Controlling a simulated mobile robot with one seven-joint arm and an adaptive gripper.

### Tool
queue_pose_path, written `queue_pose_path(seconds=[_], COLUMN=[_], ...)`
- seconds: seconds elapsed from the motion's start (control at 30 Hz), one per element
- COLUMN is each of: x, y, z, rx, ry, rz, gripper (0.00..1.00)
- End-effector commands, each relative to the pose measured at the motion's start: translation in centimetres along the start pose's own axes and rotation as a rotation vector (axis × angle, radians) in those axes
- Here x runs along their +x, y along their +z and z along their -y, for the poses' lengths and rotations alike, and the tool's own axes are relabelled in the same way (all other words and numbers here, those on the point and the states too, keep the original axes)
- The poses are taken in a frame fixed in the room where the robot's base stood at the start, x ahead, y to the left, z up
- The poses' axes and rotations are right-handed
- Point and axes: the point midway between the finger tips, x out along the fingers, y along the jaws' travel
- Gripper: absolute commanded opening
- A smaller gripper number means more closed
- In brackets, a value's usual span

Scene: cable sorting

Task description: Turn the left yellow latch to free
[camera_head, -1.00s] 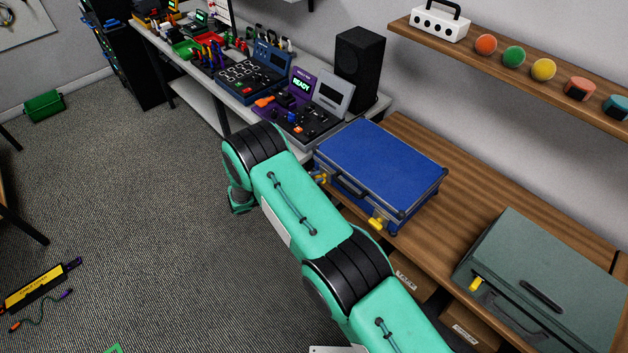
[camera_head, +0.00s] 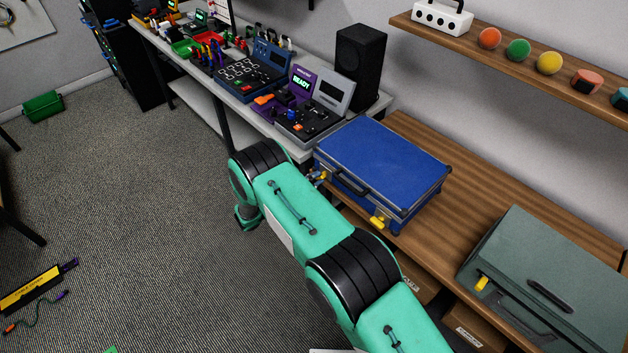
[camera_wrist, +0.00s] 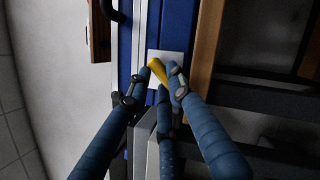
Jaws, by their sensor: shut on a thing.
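A blue case (camera_head: 385,165) lies closed on the wooden bench, with yellow latches on its front side. The left yellow latch (camera_wrist: 156,69) shows in the wrist view on a pale plate, slanted across it. My gripper (camera_wrist: 157,80) is shut on this latch, with the blue fingers on both sides of it. In the head view the gripper (camera_head: 317,177) is a small dark shape at the case's left front, largely hidden by my arm. The right yellow latch (camera_head: 378,222) stands clear of the gripper.
A grey-green case (camera_head: 545,285) with a yellow latch (camera_head: 482,283) lies further right on the wooden bench (camera_head: 430,235). A workbench with devices (camera_head: 305,115) and a black speaker (camera_head: 358,65) stands behind left. A shelf (camera_head: 520,55) hangs above.

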Motion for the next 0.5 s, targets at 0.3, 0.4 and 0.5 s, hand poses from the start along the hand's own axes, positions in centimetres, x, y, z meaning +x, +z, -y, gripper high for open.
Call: queue_pose_path(seconds=[0.3, 0.4, 0.5], x=[-0.07, -0.06, -0.05], y=[-0.13, -0.12, -0.11], z=[0.46, 0.56, 0.63], rx=[-0.28, -0.368, -0.452], ry=[0.116, 0.152, 0.187], rz=[-0.001, -0.001, -0.002], gripper=[0.0, 0.0, 0.0])
